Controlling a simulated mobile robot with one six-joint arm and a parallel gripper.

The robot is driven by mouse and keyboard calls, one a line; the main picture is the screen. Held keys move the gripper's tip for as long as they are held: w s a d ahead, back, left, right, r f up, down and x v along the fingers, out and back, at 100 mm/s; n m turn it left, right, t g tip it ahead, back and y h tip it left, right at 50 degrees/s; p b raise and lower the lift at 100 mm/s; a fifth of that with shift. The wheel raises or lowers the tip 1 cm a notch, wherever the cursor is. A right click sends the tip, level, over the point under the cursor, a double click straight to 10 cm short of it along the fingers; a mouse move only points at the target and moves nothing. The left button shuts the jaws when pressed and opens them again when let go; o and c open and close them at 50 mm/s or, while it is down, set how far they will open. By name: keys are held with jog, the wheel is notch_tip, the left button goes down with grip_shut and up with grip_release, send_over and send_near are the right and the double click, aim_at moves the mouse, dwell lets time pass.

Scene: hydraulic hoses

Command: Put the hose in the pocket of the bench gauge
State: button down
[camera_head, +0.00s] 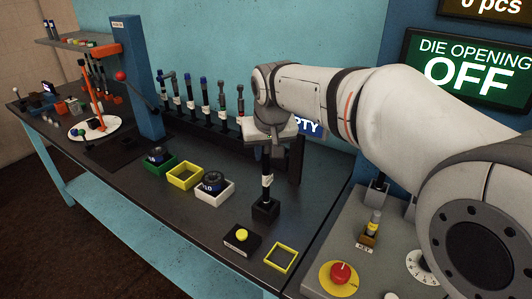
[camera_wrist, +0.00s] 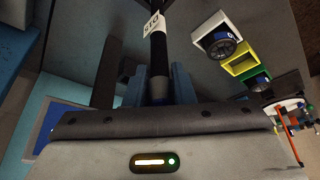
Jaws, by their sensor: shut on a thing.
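My gripper (camera_head: 269,140) points down over the right part of the bench and is shut on a black hose (camera_head: 267,184) with a white label. The hose hangs upright. In the wrist view the hose (camera_wrist: 158,50) runs up between my two blue fingers (camera_wrist: 161,84), with its label near the top edge. A square black block (camera_head: 265,211), which looks like the bench gauge, is at the hose's lower end. I cannot tell whether that end is inside its pocket or just above it.
Several labelled hoses stand in a rack (camera_head: 205,115) behind. White (camera_head: 213,193), yellow (camera_head: 184,177) and green (camera_head: 158,165) trays lie left of my gripper. A yellow-button box (camera_head: 241,239) and a yellow square frame (camera_head: 281,257) are in front. A control panel (camera_head: 362,259) is at right.

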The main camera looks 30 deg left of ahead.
jog(key=shift+f, duration=0.1)
jog(key=shift+f, duration=0.1)
jog(key=c, duration=1.2)
grip_release()
jog(key=shift+c, duration=0.2)
